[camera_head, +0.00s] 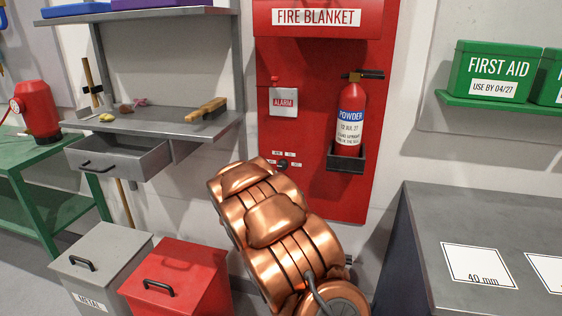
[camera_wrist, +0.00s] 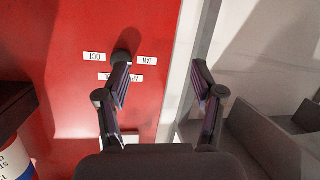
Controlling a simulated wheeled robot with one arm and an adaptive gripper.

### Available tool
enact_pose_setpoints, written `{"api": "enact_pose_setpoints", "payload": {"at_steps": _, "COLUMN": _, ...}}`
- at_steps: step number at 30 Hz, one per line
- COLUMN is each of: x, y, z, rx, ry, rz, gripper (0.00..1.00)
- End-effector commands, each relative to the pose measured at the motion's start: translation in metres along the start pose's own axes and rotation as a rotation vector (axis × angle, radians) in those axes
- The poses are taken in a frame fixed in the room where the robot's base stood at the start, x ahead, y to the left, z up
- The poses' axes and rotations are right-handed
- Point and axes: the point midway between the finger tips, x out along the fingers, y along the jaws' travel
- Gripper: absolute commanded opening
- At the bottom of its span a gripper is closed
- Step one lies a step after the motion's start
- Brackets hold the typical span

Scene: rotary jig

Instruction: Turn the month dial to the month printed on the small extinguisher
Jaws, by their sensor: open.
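A red extinguisher (camera_head: 350,98) stands upright in a dark bracket on the red wall board. Its label reads POWDER, with a line that looks like 12 JUL 27. The month dial (camera_head: 283,164) is small and dark, low on the same board among small white month labels; its pointer setting cannot be read. In the wrist view, upside-down labels read OCT (camera_wrist: 95,57), JAN (camera_wrist: 147,61) and what looks like APR. My gripper (camera_wrist: 161,62) is open and empty. My arm hides the gripper in the head view.
An alarm box (camera_head: 284,102) is above the dial. A grey shelf (camera_head: 160,122) with an open drawer is to the left. Grey and red bins (camera_head: 180,280) stand below. A grey bench (camera_head: 430,230) is at the right. A red canister-like thing (camera_head: 38,108) is on a green table.

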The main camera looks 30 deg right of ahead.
Motion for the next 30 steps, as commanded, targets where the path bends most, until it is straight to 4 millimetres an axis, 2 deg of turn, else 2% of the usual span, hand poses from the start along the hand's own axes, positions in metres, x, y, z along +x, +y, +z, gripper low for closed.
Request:
{"api": "enact_pose_setpoints", "payload": {"at_steps": 4, "x": 0.02, "y": 0.024, "z": -0.015, "rx": -0.017, "ry": 0.108, "rz": 0.102, "gripper": 0.67}}
{"api": "enact_pose_setpoints", "payload": {"at_steps": 10, "x": 0.03, "y": 0.046, "z": -0.024, "rx": -0.034, "ry": 0.203, "rz": 0.198, "gripper": 0.67}}
{"api": "enact_pose_setpoints", "payload": {"at_steps": 20, "x": 0.043, "y": 0.056, "z": -0.03, "rx": -0.039, "ry": 0.237, "rz": 0.231, "gripper": 0.67}}
{"api": "enact_pose_setpoints", "payload": {"at_steps": 30, "x": 0.08, "y": 0.064, "z": -0.036, "rx": -0.039, "ry": 0.232, "rz": 0.229, "gripper": 0.67}}
